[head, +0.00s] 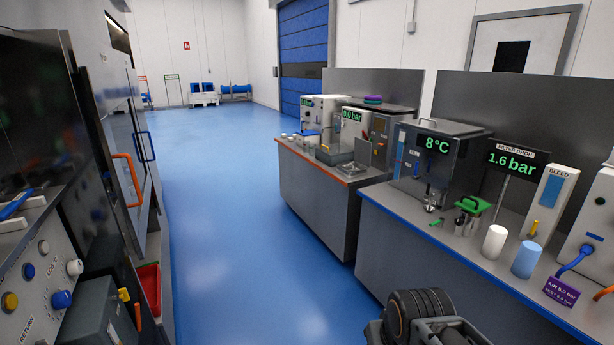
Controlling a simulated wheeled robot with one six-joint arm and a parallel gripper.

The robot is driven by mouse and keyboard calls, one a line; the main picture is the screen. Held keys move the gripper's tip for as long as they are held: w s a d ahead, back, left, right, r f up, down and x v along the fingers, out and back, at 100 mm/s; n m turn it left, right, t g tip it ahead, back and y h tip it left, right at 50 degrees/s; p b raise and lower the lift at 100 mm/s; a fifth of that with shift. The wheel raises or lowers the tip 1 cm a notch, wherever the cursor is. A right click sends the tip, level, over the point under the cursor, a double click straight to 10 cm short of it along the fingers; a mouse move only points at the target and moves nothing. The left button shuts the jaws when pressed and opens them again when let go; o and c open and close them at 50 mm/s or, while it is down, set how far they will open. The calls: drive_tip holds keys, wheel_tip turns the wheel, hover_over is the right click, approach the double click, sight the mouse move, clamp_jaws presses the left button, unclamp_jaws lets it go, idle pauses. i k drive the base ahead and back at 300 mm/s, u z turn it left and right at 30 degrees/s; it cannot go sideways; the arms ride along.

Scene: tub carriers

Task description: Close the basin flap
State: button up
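I cannot single out a basin flap with certainty. A dark steel tank (438,160) with a lid on top and an "8°C" display stands on the near right bench; its lid looks flat. A small grey open-topped basin or tray (335,154) sits at the front of the farther bench, too small to tell whether it has a flap. Part of my arm shows at the bottom edge, right of centre. My gripper's fingertips are not in view.
The near bench (440,262) holds a green-handled item (472,204), white and blue cylinders and a "1.6 bar" display (515,162). A panel with knobs (40,270) and tall cabinets line the left. The blue floor (225,200) between is clear.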

sight(362, 148)
drive_tip(key=u, duration=0.35)
drive_tip(key=i, duration=4)
drive_tip(key=z, duration=0.85)
